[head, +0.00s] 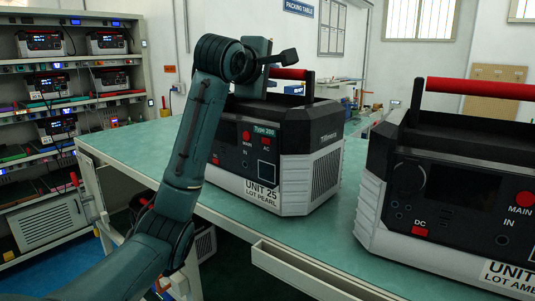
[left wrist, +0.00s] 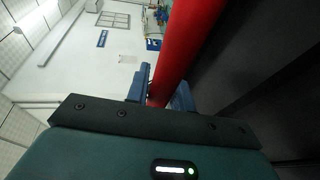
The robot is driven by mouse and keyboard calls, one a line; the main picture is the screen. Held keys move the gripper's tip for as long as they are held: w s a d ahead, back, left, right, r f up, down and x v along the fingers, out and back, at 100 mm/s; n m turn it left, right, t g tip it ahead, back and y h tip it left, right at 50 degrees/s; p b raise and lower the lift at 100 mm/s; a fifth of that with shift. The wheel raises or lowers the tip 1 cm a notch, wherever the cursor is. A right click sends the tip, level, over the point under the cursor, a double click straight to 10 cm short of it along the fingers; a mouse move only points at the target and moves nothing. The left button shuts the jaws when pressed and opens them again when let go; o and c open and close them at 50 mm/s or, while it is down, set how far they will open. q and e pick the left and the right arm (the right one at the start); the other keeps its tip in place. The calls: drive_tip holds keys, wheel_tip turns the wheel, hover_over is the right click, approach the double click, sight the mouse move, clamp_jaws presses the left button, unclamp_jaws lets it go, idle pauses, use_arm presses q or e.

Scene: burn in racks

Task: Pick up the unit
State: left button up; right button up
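The unit marked UNIT 25, LOT PEARL (head: 290,155), a black and white box with a red top handle, stands upright on the green table. My left gripper (head: 268,78) is at the left end of its handle, and my arm hides part of the unit's left side. In the left wrist view the red handle (left wrist: 190,40) runs between the two blue fingers (left wrist: 160,97), which look closed against it from both sides. The unit appears to rest on the table. My right gripper is not in view.
A second similar unit, LOT AMBER (head: 450,185), stands close on the right of the green table (head: 135,145). An open drawer (head: 310,272) juts from the table's front. A rack (head: 80,100) with several units stands at the left. The table's left part is clear.

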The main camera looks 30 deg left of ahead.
use_arm(q)
clamp_jaws()
idle(0.8)
drive_tip(key=shift+s+r, duration=0.15)
drive_tip(key=shift+r, duration=0.3)
drive_tip(key=shift+a, duration=0.1)
